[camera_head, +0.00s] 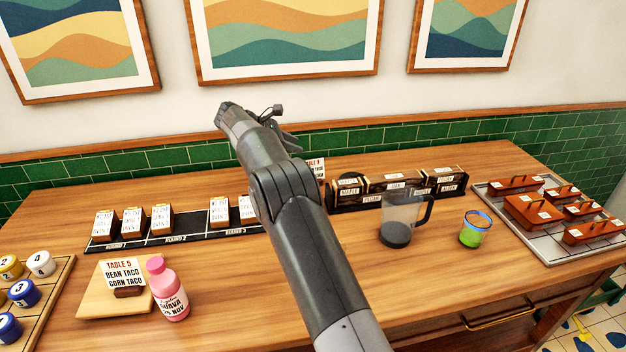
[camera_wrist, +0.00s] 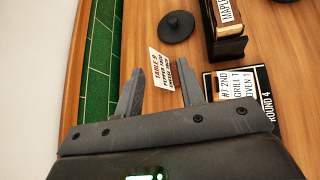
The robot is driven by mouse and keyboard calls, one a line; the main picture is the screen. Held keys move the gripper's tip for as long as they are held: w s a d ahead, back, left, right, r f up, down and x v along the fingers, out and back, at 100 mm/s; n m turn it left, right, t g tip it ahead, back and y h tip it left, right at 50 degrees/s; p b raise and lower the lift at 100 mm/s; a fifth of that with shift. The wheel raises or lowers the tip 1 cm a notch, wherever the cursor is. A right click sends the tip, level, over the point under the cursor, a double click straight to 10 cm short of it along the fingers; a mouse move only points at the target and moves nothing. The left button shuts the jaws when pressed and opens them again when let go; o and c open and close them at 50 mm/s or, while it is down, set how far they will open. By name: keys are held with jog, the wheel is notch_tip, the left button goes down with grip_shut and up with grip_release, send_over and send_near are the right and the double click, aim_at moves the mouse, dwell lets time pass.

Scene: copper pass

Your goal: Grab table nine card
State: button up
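The table nine card (camera_wrist: 160,66) is a white card with red and black print, reading "TABLE 9" with taco lines below. In the wrist view it stands ahead, between and just past the fingertips of my gripper (camera_wrist: 160,81). My gripper is open and nothing is held; I cannot tell if a finger touches the card. In the head view, a sliver of the card (camera_head: 317,168) shows at the back of the counter, mostly hidden behind my arm.
A black rail (camera_head: 185,235) of order tickets lies left of my arm. A labelled box rack (camera_head: 345,205) stands right of the card, with a dark round disc (camera_wrist: 177,27) nearby. A pitcher (camera_head: 398,212) stands in front. The green tiled wall (camera_wrist: 100,50) is close behind.

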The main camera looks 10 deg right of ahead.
notch_tip(320, 180, down, 6)
jog(key=w+a+n+h, duration=0.2)
jog(key=w, duration=0.1)
jog(key=x, duration=1)
jog(key=shift+f, duration=0.1)
grip_shut()
jog(key=shift+f, duration=0.1)
dwell(0.3)
